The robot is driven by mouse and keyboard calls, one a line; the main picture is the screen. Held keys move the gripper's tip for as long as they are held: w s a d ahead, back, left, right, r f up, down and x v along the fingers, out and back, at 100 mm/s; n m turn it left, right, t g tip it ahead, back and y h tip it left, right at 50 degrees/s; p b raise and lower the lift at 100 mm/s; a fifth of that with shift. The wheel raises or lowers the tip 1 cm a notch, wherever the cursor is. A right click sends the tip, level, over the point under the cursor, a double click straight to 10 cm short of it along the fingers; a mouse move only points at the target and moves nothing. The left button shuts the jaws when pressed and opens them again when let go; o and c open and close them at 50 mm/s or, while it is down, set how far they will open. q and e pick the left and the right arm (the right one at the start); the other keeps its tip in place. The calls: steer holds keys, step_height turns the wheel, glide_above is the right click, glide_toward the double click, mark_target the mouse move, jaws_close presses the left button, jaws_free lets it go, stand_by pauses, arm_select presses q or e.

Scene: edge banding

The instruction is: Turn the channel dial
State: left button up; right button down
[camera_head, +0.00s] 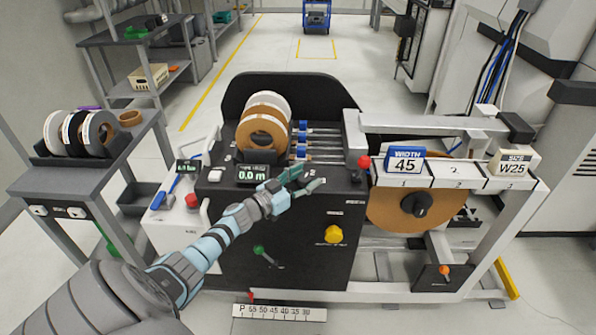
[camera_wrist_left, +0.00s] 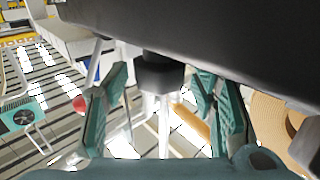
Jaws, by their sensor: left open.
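The channel dial is not clearly legible; a yellow knob (camera_head: 333,234) with small yellow lettering below it sits on the front of the dark cabinet (camera_head: 305,268). My left gripper (camera_head: 303,182) is open near the cabinet's upper front edge, above and left of the yellow knob in the picture. In the left wrist view, the teal fingers (camera_wrist_left: 168,105) stand apart. A short black cylinder (camera_wrist_left: 160,72) shows between them, below a large dark surface. I cannot tell what that cylinder is or whether a finger touches it. My right gripper is not in view.
A green-knobbed lever (camera_head: 259,250) sits low on the cabinet. A red knob (camera_head: 364,162) stands at its upper right. Brown tape reels (camera_head: 263,120) stand behind the display (camera_head: 253,174).

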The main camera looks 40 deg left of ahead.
arm_select(q)
steer(key=s+a, duration=0.1)
steer(key=s, duration=1)
steer(key=shift+s+a, duration=0.3)
